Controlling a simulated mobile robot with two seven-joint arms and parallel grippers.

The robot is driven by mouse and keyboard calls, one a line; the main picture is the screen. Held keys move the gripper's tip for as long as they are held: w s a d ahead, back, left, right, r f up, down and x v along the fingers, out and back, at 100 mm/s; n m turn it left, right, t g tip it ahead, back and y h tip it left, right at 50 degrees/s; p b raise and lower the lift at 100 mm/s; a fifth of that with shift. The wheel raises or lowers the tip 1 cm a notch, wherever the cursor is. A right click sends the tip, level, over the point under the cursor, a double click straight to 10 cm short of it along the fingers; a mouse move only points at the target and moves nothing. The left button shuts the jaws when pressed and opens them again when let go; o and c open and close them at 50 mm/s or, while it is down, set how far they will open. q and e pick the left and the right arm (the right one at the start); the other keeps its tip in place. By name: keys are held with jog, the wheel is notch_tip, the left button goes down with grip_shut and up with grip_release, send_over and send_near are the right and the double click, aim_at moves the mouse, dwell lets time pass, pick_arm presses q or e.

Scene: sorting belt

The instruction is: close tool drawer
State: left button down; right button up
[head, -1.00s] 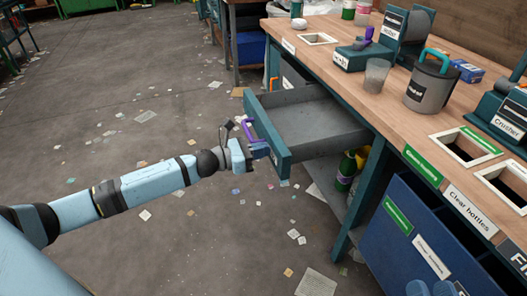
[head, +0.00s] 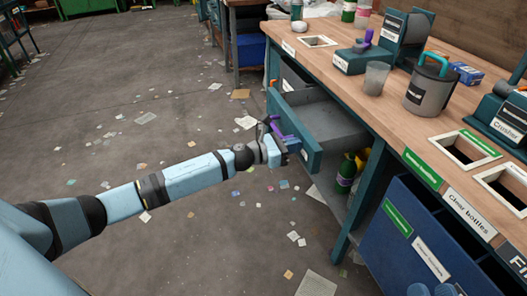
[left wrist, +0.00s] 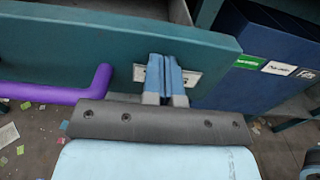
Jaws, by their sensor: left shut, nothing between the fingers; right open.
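The tool drawer (head: 312,152) is a teal drawer with a grey interior, partly pulled out under the bench top, and it looks empty. Its front has a purple handle (head: 276,131), which also shows at the left in the left wrist view (left wrist: 70,93). My left gripper (head: 287,148) is shut and empty, its fingertips at the drawer front. In the left wrist view its fingers (left wrist: 166,78) lie over a pale label plate (left wrist: 194,78), right of the handle. My right gripper (head: 431,289) is open at the bottom edge, mostly cut off.
The wooden bench top (head: 395,118) holds a cup (head: 376,77), a grey bin with a teal handle (head: 430,85) and machines. A blue crate (head: 385,240) stands below at right. Bottles (head: 346,172) sit under the drawer. Paper scraps litter the floor.

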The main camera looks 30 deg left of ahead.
aim_at(339, 135)
pick_arm(q)
jog(key=b+x, duration=0.2)
jog(key=x, duration=1.3)
jog(key=shift+d+f+b, duration=0.1)
jog(key=shift+b, duration=0.3)
jog(key=shift+w+d, duration=0.35)
jog(key=shift+w, duration=0.05)
jog(key=shift+r, duration=0.35)
pick_arm(e)
jog(key=shift+n+g, duration=0.3)
jog(key=shift+g, duration=0.6)
jog(key=f, duration=0.4)
jog(key=shift+a+f, duration=0.2)
jog(key=shift+a, duration=0.15)
pick_arm(q)
jog(key=shift+w+r, duration=0.1)
jog(key=shift+a, duration=0.1)
